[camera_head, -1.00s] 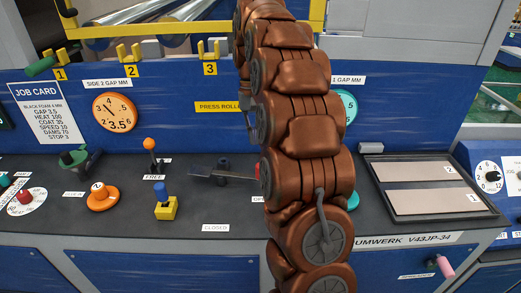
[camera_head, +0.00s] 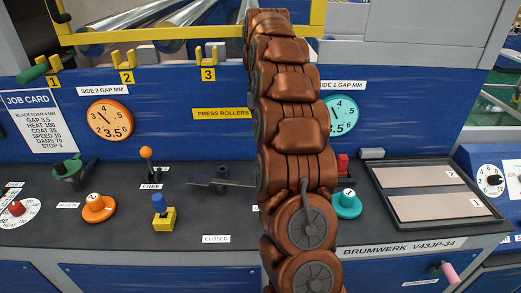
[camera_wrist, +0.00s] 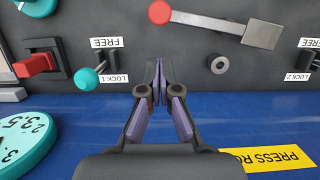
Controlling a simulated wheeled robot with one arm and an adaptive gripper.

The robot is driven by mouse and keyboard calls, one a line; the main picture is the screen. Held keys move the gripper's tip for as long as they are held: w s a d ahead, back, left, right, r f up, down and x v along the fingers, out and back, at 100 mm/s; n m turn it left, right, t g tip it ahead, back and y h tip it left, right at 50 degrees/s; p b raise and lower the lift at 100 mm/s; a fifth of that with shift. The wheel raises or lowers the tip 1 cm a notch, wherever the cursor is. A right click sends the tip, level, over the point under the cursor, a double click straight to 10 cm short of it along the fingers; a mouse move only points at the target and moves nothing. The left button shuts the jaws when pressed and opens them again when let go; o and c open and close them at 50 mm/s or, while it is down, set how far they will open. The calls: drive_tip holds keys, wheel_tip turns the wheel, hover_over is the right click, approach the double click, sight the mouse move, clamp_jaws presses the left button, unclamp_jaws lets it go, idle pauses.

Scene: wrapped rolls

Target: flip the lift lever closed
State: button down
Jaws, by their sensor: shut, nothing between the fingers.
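The lift lever shows in the wrist view as a flat grey bar (camera_wrist: 215,24) with a red knob (camera_wrist: 160,12) at its left end and a wide grey plate at its right end. In the head view the lever (camera_head: 225,183) lies across the dark panel, pointing right toward my arm, which hides its knob end. The CLOSED label (camera_head: 216,239) sits in front of it. My gripper (camera_wrist: 160,62) is shut and empty, its tips apart from the red knob in the wrist picture. The head view hides the gripper behind my arm.
A blue-knobbed lever on a yellow block (camera_head: 160,214), an orange-knobbed lever (camera_head: 146,158) and an orange dial knob (camera_head: 98,208) stand left of the lever. A teal knob (camera_head: 347,204) and a tray (camera_head: 388,205) are at right. A red-capped switch (camera_wrist: 35,64) shows in the wrist view.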

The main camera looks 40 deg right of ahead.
drive_tip(key=x, duration=0.9)
drive_tip(key=shift+f, duration=0.3)
drive_tip(key=shift+a, duration=0.15)
drive_tip(key=shift+s+a, duration=0.1)
idle(0.3)
